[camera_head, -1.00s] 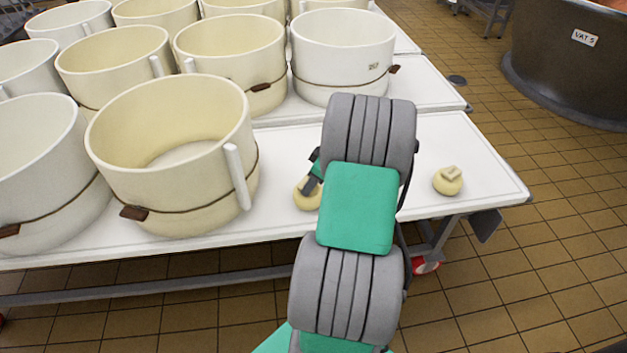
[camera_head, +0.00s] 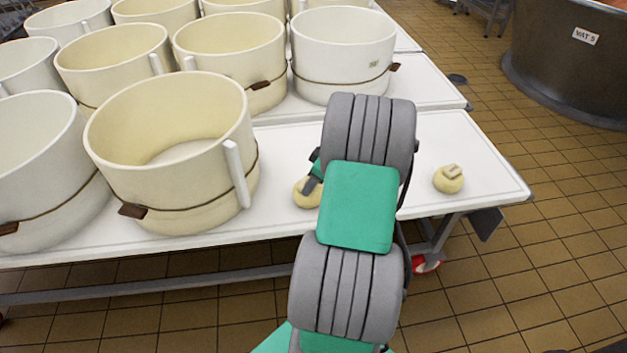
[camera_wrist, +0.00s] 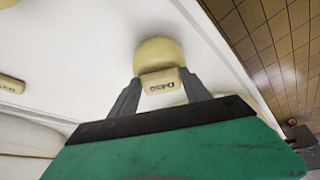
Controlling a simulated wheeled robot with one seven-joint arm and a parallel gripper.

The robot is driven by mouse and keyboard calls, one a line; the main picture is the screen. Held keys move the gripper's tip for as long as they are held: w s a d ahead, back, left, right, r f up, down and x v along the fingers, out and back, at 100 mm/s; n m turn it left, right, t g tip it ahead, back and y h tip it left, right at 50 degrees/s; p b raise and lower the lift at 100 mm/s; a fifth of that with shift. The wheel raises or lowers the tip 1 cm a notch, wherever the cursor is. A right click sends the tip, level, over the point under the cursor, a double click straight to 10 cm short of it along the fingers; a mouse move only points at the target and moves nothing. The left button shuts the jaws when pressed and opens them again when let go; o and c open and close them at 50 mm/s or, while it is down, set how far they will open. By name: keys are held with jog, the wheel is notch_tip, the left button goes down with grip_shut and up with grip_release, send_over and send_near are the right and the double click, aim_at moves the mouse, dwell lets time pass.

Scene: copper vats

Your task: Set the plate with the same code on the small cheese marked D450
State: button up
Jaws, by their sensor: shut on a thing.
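My gripper (camera_wrist: 160,88) is shut on a small cream plate (camera_wrist: 161,80), held between its two fingertips. The plate's dark code is upside down in the wrist view and appears to read D450. A small round yellow cheese (camera_wrist: 158,53) is right beside the plate, which overlaps its near edge in the picture. I cannot tell whether they touch. In the head view this small cheese (camera_head: 306,194) is on the white table, partly hidden by my gripper (camera_head: 313,182) and arm. A second small cheese (camera_head: 448,181) stands to the right with a pale plate (camera_head: 452,171) on top.
Large cream moulds (camera_head: 178,150) crowd the left and back of the white table (camera_head: 480,160). In the wrist view another coded plate (camera_wrist: 10,84) lies at the left. A vat marked VAT 5 (camera_head: 545,70) stands beyond, on the tiled floor. The table's right end is mostly clear.

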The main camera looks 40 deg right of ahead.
jog(key=shift+f, duration=0.15)
jog(key=o, duration=1.4)
jog(key=p+v, duration=0.1)
jog(key=v, duration=0.7)
jog(key=w+a+r+m+g+p, duration=0.1)
jog(key=w+a+r+p, duration=0.2)
jog(key=a+r+p, duration=0.85)
jog(key=s+a+r+m+p, duration=0.1)
jog(key=s+a+r+p, duration=0.1)
jog(key=a, duration=0.5)
jog(key=s+a+r+m+h+p, duration=0.1)
jog(key=s+a+r, duration=0.3)
jog(key=a+r, duration=0.3)
jog(key=s+a+r+p, duration=0.2)
jog(key=s+a+r, duration=0.1)
jog(key=a+r, duration=0.2)
jog(key=shift+a+m+h+p, duration=0.3)
jog(key=shift+a+m+p, duration=0.1)
jog(key=shift+a, duration=0.8)
